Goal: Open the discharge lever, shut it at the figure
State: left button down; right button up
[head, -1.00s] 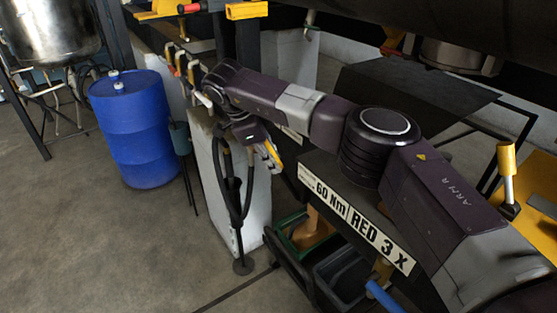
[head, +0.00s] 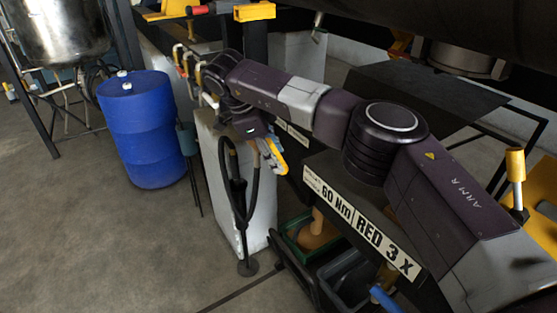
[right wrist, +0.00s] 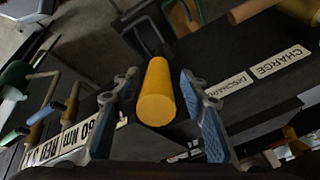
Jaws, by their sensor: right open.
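A yellow cylindrical lever handle (right wrist: 156,92) stands between the two fingers of my right gripper (right wrist: 160,112) in the right wrist view. The fingers are open, with blue pads on both sides and a gap to the handle on each side. A plate reading DISCHARGE (right wrist: 224,86) lies on the dark panel to the right of the handle. In the head view my right gripper (head: 270,154) points down beside the dark bench, and a yellow part shows at its fingers. My left gripper is not in view. No figure or gauge reading can be made out.
A CHARGE plate (right wrist: 280,61) lies beyond the other plate. A 60 Nm RED 3 X sign (head: 360,222) runs along the bench front. Another yellow-topped lever (head: 515,165) stands at right.

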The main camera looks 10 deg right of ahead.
jog(key=v, duration=0.9)
jog(key=shift+a+r, duration=0.2)
dwell(6.9)
